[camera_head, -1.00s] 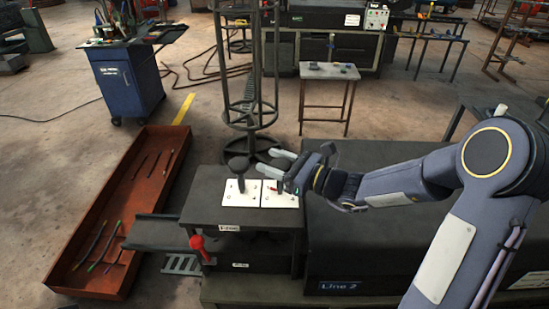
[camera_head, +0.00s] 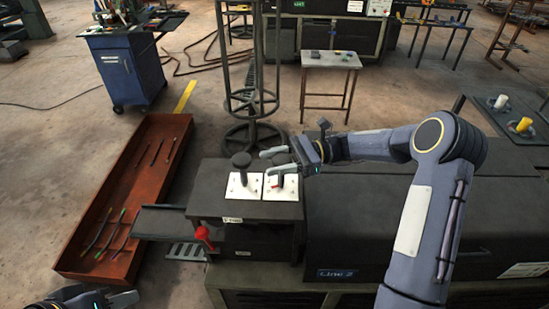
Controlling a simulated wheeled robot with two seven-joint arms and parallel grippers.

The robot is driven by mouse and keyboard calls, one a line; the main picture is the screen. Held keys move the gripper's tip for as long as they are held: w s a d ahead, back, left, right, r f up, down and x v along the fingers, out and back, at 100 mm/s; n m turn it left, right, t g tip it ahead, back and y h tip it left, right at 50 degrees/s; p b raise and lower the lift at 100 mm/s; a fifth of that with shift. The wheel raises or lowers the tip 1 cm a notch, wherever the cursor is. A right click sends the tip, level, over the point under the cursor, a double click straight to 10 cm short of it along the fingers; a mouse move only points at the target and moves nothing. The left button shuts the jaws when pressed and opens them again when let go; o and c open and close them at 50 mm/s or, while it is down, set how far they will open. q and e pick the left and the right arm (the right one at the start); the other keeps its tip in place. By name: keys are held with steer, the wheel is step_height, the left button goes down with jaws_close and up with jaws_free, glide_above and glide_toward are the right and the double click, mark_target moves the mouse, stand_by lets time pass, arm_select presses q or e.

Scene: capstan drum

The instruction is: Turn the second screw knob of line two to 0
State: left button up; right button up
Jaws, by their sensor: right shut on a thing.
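Two white plates sit side by side on top of the dark machine block labelled Line 2. The left plate (camera_head: 244,191) carries a black knob (camera_head: 241,161), upright. The right plate (camera_head: 288,194) has a small red mark, and its own black knob (camera_head: 281,159) is mostly hidden by my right gripper. My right gripper (camera_head: 277,160) reaches in from the right above the right plate, its light fingers shut on that knob. The knob's setting is too small to read. My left gripper (camera_head: 122,299) shows partly at the bottom left edge, far from the knobs; its fingers are unclear.
A red handle (camera_head: 204,234) sticks out at the block's front left. A rusty tray (camera_head: 70,258) with several rods lies on the floor at left. A round metal frame (camera_head: 247,95) stands behind the block. White and yellow knobs (camera_head: 525,124) stand at far right.

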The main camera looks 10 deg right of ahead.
steer(key=shift+s+n+g, duration=0.1)
steer(key=shift+n+g, duration=0.3)
steer(key=shift+g, duration=0.2)
steer(key=o, duration=1)
steer(key=shift+d, duration=0.45)
steer(key=d, duration=0.2)
steer(key=d+b, duration=0.1)
steer(key=d, duration=0.1)
steer(key=w+d, duration=0.1)
steer(key=d, duration=0.2)
steer(key=shift+b, duration=0.35)
